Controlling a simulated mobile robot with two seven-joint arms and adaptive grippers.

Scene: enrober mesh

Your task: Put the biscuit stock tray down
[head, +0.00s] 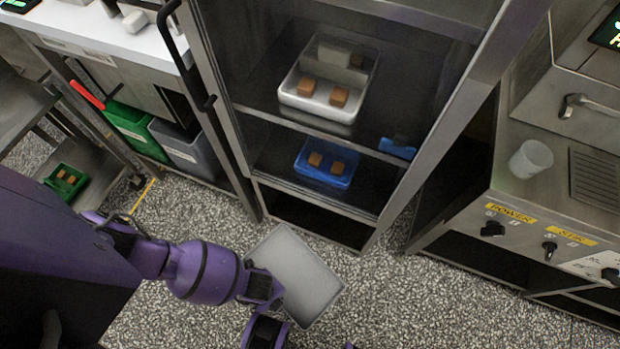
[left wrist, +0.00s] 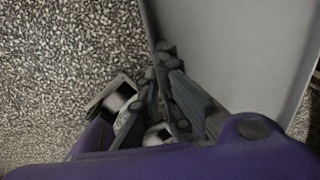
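A plain grey tray (head: 300,272) is at the lower middle of the head view, over the speckled floor, with no contents visible on it. Its flat surface and near edge fill the upper right of the left wrist view (left wrist: 230,50). My left gripper (head: 276,291) is at the tray's lower left edge. In the left wrist view the dark fingers (left wrist: 165,68) are close together at that edge and appear shut on it. Part of the grip is hidden by the fingers and wrist. My right gripper is not in view.
An open rack (head: 228,150) holds a white tray (head: 318,112) with two brown blocks above a blue tray (head: 325,180) with two more. Green (head: 130,125) and grey (head: 190,155) bins stand left. A steel machine (head: 520,205) bearing a cup (head: 531,159) stands right.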

